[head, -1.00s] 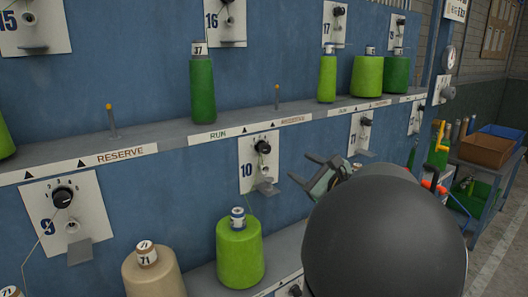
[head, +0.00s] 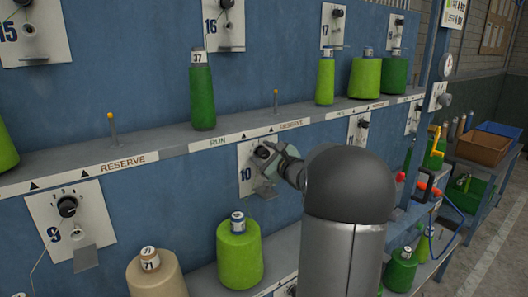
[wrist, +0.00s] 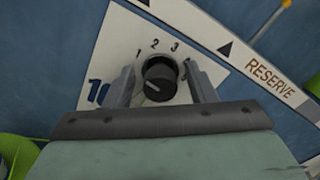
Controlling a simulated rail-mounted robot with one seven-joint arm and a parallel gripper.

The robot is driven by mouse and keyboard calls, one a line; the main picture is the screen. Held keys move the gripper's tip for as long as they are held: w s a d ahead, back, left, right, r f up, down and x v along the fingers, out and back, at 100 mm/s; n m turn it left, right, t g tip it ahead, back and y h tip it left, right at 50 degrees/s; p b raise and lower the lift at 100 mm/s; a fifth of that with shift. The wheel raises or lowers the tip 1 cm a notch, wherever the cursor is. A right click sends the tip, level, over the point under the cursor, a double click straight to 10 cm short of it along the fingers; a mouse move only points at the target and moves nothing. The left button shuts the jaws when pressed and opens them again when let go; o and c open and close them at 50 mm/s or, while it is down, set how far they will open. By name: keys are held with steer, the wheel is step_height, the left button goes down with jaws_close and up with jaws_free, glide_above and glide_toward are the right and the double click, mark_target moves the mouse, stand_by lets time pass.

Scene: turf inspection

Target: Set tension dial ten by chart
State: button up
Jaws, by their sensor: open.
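Tension dial ten is a black round knob (wrist: 160,80) on a white plate (wrist: 112,52) marked 10. In the wrist view, 1, 2 and 3 show above the knob; a further mark at right is mostly hidden by a finger. A short pale mark shows on the knob's lower-left face. My gripper (wrist: 163,68) is open, with one finger on each side of the knob; I cannot tell whether they touch it. In the head view my gripper (head: 276,154) is at the knob and hides part of it. I cannot identify the chart for certain.
A white card with text (head: 455,12) hangs at upper right, too small to read. A green cone (head: 239,254) stands below dial ten. A shelf (head: 178,148) with cones and pegs runs above it. Dial nine (head: 67,207) is at left.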

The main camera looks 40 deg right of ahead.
steer(key=shift+w, duration=0.1)
steer(key=c, duration=1)
steer(key=shift+m, duration=0.3)
steer(key=m, duration=0.3)
steer(key=shift+d+m, duration=0.1)
steer(key=shift+m, duration=2)
steer(key=o, duration=1)
